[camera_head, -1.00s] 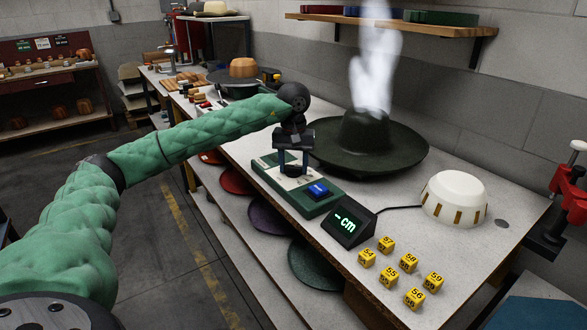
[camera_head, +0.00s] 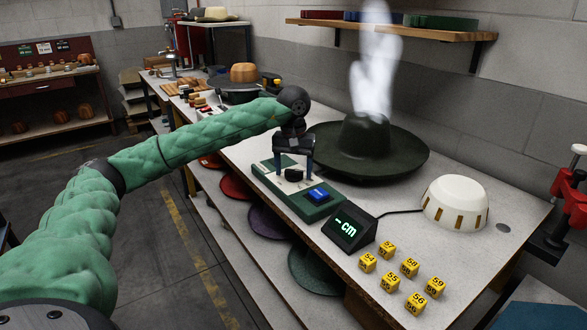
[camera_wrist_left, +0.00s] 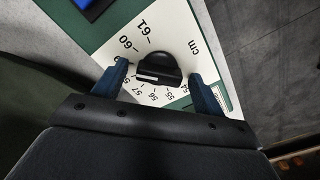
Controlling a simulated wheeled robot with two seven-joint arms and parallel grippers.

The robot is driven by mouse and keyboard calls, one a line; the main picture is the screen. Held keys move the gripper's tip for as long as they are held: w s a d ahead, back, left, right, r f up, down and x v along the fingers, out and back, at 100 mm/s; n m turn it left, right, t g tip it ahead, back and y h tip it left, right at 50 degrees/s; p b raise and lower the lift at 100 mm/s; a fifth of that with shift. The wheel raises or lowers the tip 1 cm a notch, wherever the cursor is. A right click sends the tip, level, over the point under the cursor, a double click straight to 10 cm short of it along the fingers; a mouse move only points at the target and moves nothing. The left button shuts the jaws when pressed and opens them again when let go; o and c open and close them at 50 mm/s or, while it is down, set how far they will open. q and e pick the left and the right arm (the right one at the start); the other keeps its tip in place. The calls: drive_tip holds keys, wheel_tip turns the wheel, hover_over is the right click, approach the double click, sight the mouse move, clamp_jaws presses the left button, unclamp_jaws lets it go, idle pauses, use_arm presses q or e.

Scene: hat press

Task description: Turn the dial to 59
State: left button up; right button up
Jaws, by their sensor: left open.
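The dial is a black knob (camera_wrist_left: 158,68) on a white scale plate (camera_wrist_left: 112,45), which shows 60, 61 and lower numbers down to about 55. The knob's white mark points left, towards the left finger; the number there is partly hidden. The dial also shows in the head view (camera_head: 294,175), on a green-edged base with a blue button (camera_head: 318,195). My left gripper (camera_head: 293,168) is open, its blue fingers on either side of the knob. I cannot tell whether they touch it. The display (camera_head: 349,227) reads dashes and "cm". My right gripper is not in view.
A dark green wide-brimmed hat (camera_head: 372,152) steams just behind the dial. A cream domed block (camera_head: 455,203) stands to the right. Several yellow number cubes (camera_head: 410,267) lie at the front right. A red clamp (camera_head: 571,205) is at the right edge.

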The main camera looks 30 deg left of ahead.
sight(293, 170)
use_arm(q)
drive_tip(key=shift+r, duration=3.9)
